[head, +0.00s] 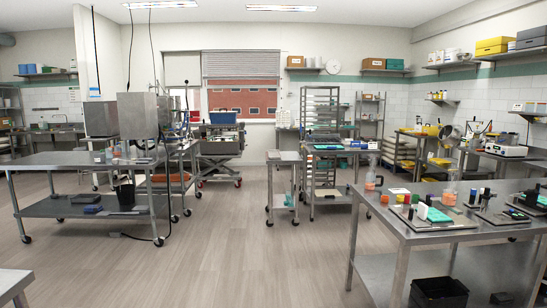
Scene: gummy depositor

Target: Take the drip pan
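Neither of my grippers shows in the head view. I cannot pick out a drip pan with certainty at this distance. On the left, a steel machine with box-shaped hoppers (138,115) stands at a long steel table (55,160), with small items near its base. A flat orange-brown surface (172,178) shows low behind that table, partly hidden by its legs; I cannot tell what it is. Another machine (222,140) stands on a wheeled cart at the back, below the window.
A steel table (410,236) at the right holds jars, small blocks and boards. A black bin (438,292) stands under it. A small wheeled cart (284,158) and a tall tray rack (320,110) stand mid-room. The wood-look floor (225,255) ahead is clear.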

